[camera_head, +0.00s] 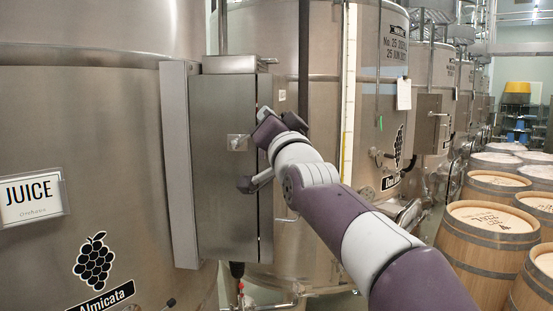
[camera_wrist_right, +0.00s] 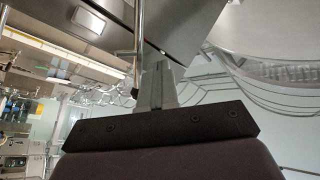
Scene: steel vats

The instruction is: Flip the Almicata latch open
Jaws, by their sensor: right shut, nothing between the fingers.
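The Almicata tank (camera_head: 110,150) fills the left of the head view, with its name under a grape logo. A tall steel cabinet (camera_head: 215,200) stands at its right side. A small square latch plate (camera_head: 238,142) sits on the cabinet front; a similar plate shows in the wrist view (camera_wrist_right: 88,20). My right gripper (camera_head: 264,112) is close to the cabinet's right edge, right of and above the plate, partly hidden by its own wrist. In the wrist view its fingers (camera_wrist_right: 156,84) are together and empty. A grey bar with a dark end (camera_head: 246,184) shows below the plate. My left gripper is out of view.
A white JUICE sign (camera_head: 32,198) is on the tank at left. More steel tanks (camera_head: 375,70) line up behind the cabinet. Wooden barrels (camera_head: 490,225) stand at the right. A thin metal rod (camera_wrist_right: 138,40) shows near the fingers in the wrist view.

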